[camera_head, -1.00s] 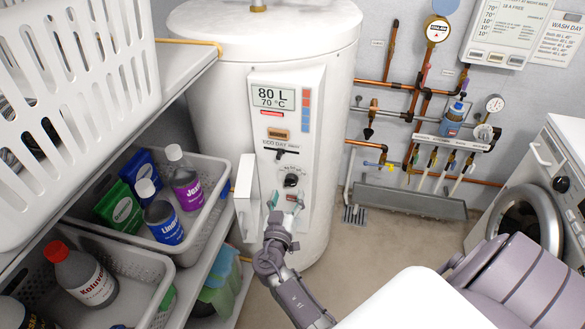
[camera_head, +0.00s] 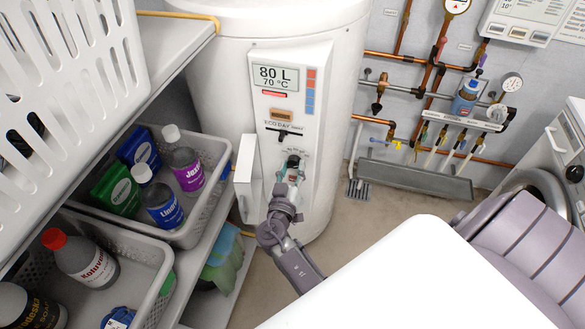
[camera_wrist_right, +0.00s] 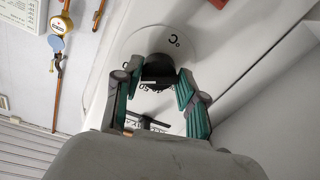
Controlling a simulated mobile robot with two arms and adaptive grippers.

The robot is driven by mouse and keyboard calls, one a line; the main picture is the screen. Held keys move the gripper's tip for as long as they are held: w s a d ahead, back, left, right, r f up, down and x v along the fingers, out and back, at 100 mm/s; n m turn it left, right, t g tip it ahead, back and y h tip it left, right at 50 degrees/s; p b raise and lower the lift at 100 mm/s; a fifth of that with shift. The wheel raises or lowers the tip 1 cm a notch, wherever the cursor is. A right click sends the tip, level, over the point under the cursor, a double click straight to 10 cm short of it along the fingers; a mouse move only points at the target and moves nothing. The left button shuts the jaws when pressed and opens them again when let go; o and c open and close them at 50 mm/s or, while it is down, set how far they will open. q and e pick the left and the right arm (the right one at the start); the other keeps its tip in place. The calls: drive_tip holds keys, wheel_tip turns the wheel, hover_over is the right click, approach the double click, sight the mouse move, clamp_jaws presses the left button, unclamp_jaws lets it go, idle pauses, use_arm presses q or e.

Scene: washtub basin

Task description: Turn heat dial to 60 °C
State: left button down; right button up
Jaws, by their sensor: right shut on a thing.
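The white water heater (camera_head: 330,195) stands in the head view, with a control panel on its front. Its screen (camera_head: 276,78) reads 80 L and 70 °C. The black heat dial (camera_head: 293,160) sits low on the panel, partly hidden by my gripper. My right gripper (camera_head: 290,172) reaches it from below and is shut on it. In the right wrist view the green-padded fingers (camera_wrist_right: 158,80) stand on either side of the black dial (camera_wrist_right: 158,67). A white scale with a °C mark surrounds it, its numbers mostly covered. My left gripper is not in view.
An open white panel door (camera_head: 246,178) sticks out left of the dial. A shelf with grey baskets (camera_head: 205,200) of bottles stands at the left. Copper pipes (camera_head: 400,88) run along the wall at the right, above a grey trough (camera_head: 415,178).

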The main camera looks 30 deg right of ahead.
drive_tip(key=shift+c, duration=1.4)
drive_tip(key=shift+d+r+n+g+b, duration=0.15)
drive_tip(key=shift+n+b, duration=0.5)
drive_tip(key=shift+n, duration=0.7)
drive_tip(key=shift+a+n+g+b, duration=0.15)
drive_tip(key=shift+n+b, duration=0.45)
drive_tip(key=shift+n, duration=0.75)
drive_tip(key=shift+d, duration=0.1)
drive_tip(key=shift+r, duration=0.1)
drive_tip(key=o, duration=1.1)
